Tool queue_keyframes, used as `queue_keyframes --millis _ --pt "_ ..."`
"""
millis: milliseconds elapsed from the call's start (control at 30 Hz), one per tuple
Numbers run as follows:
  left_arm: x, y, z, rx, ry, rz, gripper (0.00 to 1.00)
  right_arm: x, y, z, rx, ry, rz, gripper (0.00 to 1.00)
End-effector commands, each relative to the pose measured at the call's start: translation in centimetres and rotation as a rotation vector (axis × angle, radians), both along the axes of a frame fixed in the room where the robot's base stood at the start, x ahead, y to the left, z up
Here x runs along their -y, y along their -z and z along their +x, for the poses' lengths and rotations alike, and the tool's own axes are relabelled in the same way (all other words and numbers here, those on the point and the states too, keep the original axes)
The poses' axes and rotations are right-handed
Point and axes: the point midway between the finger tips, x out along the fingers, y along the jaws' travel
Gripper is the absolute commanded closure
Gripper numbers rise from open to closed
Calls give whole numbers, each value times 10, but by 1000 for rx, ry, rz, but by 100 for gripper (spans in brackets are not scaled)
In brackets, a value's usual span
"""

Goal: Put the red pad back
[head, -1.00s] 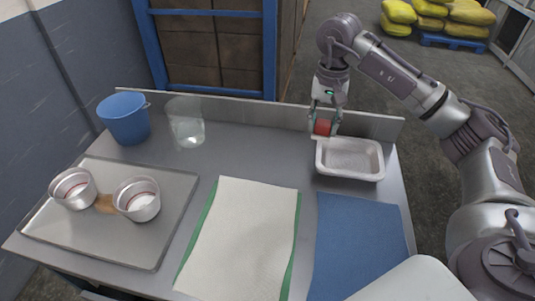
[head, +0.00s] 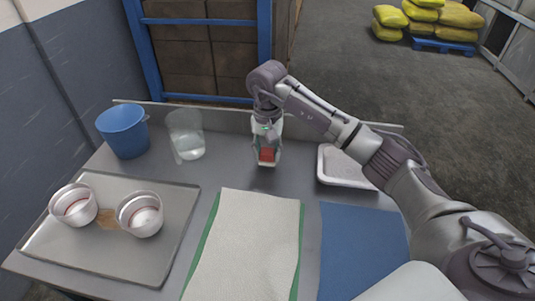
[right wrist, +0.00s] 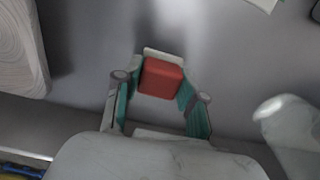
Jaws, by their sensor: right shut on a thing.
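The red pad (head: 267,155) is held between the fingers of my right gripper (head: 267,158), above the back middle of the metal table. In the right wrist view the red pad (right wrist: 161,78) sits between the two green-lined fingers of my right gripper (right wrist: 160,92), with a pale layer along its edge. My right gripper is shut on it. The white tray (head: 335,166) stands to the right of the gripper, partly hidden by my right arm. My left gripper is not in view.
A clear container (head: 187,140) and a blue bucket (head: 123,131) stand at the back left. A metal sheet (head: 110,250) with two white cups (head: 140,214) is at the left. A white cloth (head: 245,240) on green and a blue mat (head: 362,245) lie in front.

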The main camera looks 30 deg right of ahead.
Motion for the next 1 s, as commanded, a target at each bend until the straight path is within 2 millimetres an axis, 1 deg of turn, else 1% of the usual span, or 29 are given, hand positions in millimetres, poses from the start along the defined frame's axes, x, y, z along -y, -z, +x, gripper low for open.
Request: queue_keyframes --millis 33,167,400,533,567,700,1000 --pt "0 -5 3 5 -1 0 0 0 6 -1 -3 0 2 87" --pt "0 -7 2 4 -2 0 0 -1 18 0 0 0 1 87" --pt "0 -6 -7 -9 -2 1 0 0 20 0 2 -1 1 87" --pt "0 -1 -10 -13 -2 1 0 0 24 0 1 0 0 87" --pt "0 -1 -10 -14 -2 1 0 0 24 0 1 0 0 58" --pt "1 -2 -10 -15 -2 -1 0 0 23 0 1 0 0 34" --pt "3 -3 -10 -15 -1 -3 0 0 22 0 1 -1 1 34"
